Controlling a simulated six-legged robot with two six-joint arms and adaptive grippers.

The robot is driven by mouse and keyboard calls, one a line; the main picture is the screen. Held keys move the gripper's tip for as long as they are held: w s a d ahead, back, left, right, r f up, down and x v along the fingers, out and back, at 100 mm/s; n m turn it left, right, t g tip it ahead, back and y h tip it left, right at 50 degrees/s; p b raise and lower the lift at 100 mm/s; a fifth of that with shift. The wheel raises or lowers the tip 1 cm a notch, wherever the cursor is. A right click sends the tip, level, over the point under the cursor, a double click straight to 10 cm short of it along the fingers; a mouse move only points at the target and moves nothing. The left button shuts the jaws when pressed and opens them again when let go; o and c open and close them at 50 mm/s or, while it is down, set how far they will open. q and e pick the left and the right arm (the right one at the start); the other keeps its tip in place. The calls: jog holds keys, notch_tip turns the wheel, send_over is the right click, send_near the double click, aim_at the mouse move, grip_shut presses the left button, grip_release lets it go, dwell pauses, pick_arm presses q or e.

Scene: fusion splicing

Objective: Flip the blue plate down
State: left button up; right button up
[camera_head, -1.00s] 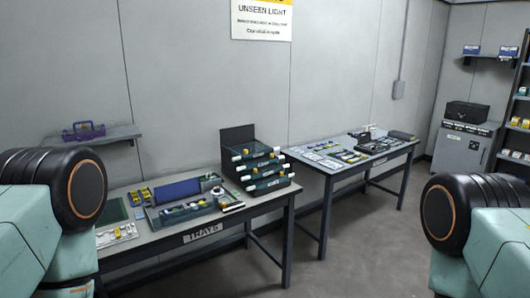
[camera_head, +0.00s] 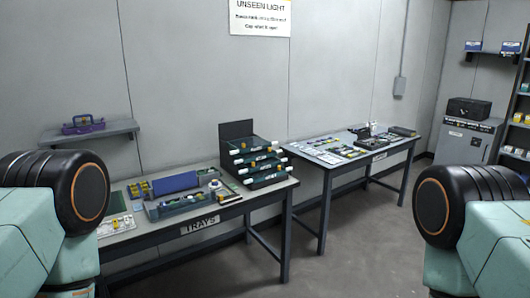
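A blue plate (camera_head: 175,182) stands at the back of a grey-blue tray (camera_head: 182,209) on the near table, which is labelled TRAYS. Its broad face looks tilted toward me, but it is too small to tell the exact angle. Small parts lie in the tray in front of it. Neither of my grippers shows in the head view. Only dark round joints and pale green links of my arms show at the left and right edges, well apart from the plate.
A dark rack (camera_head: 240,153) of stacked trays stands at the near table's right end. A second table (camera_head: 325,164) with small items is farther right. A purple toolbox (camera_head: 83,124) sits on a wall shelf. Grey floor (camera_head: 360,250) is clear in front.

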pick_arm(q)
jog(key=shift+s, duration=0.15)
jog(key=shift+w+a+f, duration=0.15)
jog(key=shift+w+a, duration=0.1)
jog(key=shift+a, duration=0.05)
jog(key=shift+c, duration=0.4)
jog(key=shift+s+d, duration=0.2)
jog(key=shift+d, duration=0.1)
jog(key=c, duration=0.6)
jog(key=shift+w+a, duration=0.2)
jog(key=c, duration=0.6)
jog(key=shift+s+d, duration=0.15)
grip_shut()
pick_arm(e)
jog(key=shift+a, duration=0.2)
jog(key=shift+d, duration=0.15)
